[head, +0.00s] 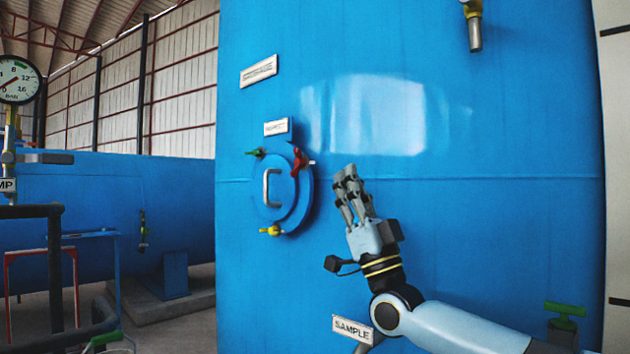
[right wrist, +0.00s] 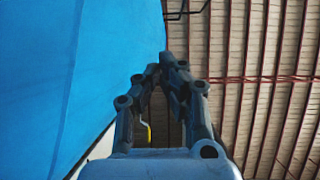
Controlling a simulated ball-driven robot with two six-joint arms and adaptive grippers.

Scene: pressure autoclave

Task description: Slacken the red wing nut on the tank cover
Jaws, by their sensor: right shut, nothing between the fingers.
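The round blue tank cover (head: 272,189) with a silver handle sits on the front of the large blue tank (head: 460,240). The red wing nut (head: 300,160) is at the cover's upper right edge. A green wing nut (head: 256,152) is at its upper left and a yellow wing nut (head: 271,230) at its bottom. My right gripper (head: 347,176) points up, to the right of and a little below the red wing nut, apart from it. In the right wrist view its fingers (right wrist: 160,66) come together, shut and empty. My left gripper is not in view.
A sample label (head: 352,329) and a green-handled valve (head: 565,309) are low on the right. A pipe outlet (head: 474,30) hangs at the top right. A pressure gauge (head: 18,80) stands at far left. The tank front between cover and gripper is clear.

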